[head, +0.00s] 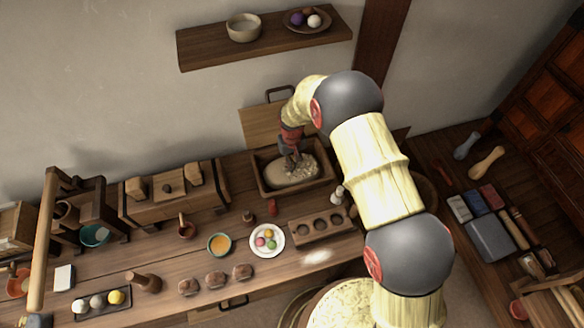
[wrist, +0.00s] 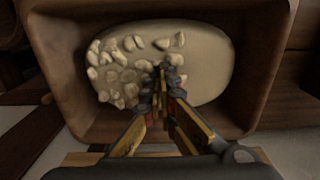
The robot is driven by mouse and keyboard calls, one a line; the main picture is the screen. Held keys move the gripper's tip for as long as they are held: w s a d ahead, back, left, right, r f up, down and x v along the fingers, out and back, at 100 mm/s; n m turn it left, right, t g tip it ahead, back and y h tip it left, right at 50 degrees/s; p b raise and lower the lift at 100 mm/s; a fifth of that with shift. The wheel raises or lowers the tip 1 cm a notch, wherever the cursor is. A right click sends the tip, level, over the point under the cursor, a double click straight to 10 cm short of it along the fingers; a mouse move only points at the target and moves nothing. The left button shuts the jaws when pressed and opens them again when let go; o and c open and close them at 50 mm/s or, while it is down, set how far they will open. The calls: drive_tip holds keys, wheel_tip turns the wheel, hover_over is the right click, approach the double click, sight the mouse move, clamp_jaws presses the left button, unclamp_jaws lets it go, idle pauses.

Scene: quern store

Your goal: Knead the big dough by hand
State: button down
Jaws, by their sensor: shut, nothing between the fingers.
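The big dough (head: 292,171) is a pale oval mass lying in a wooden trough (head: 318,186) at the back of the bench. In the wrist view the dough (wrist: 205,60) is smooth on the right and covered with several pale lumps on the left. The trough also shows in the wrist view (wrist: 50,45). My gripper (head: 291,166) reaches down into the trough from above. In the wrist view my gripper (wrist: 163,75) is shut and empty, its fingertips over the dough's middle. I cannot tell whether the tips touch the dough. The fingers hide part of it.
A wall shelf (head: 265,42) holds bowls above. A wooden board (head: 262,125) leans behind the trough.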

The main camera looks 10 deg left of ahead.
drive_tip(key=shift+f, duration=0.35)
drive_tip(key=shift+r, duration=0.15)
drive_tip(key=shift+r+p, duration=0.7)
drive_tip(key=shift+r, duration=0.65)
drive_tip(key=shift+f, duration=0.1)
drive_tip(key=shift+f+b, duration=0.85)
drive_tip(key=shift+f, duration=0.45)
drive_tip(key=shift+r, duration=0.15)
drive_tip(key=shift+r+p, duration=0.75)
drive_tip(key=shift+r, duration=0.5)
